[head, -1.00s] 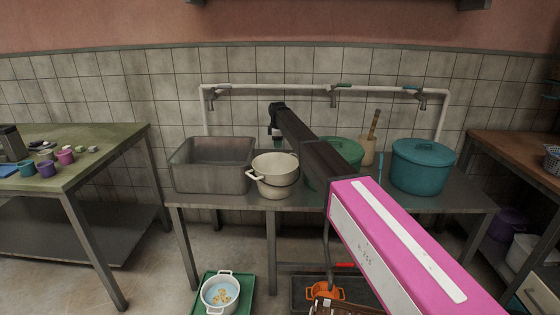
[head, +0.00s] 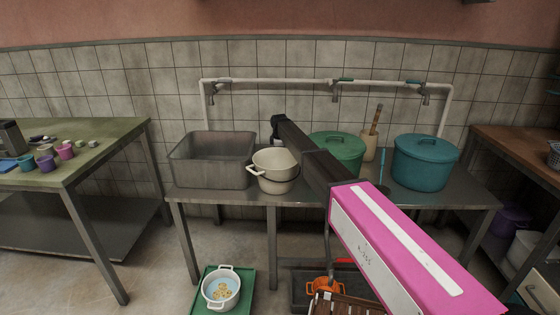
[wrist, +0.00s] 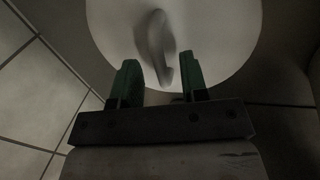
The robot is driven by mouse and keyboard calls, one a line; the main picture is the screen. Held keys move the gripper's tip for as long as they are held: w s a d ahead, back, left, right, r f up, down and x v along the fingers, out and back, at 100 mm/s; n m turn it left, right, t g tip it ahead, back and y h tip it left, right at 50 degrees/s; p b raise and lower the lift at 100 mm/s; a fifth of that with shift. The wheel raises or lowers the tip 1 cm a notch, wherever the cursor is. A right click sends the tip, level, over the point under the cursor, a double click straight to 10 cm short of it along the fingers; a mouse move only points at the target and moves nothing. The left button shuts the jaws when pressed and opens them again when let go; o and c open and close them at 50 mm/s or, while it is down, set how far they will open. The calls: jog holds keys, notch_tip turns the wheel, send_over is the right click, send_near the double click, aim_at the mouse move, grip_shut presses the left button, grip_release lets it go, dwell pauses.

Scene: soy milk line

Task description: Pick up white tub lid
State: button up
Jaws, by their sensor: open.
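The white tub lid (wrist: 108,28) fills the top middle of the wrist view as a pale round disc with a curved white handle (wrist: 152,42). My gripper (wrist: 160,72) is open, its two green fingers apart at the lid's lower edge. The handle's lower end shows between the fingertips, and I cannot tell whether they touch it. In the head view my gripper (head: 277,136) is small, behind a cream two-handled pot (head: 277,185) on the metal table. The lid cannot be made out clearly there.
A grey basin (head: 210,175) stands left of the cream pot. A green lidded pot (head: 350,148) and a teal lidded pot (head: 425,170) stand to the right on the metal table (head: 225,196). A pipe with taps (head: 290,82) runs along the tiled wall behind.

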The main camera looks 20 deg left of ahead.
jog(key=shift+w+f, duration=0.1)
jog(key=shift+f, duration=0.7)
grip_shut()
jog(key=shift+r, duration=0.1)
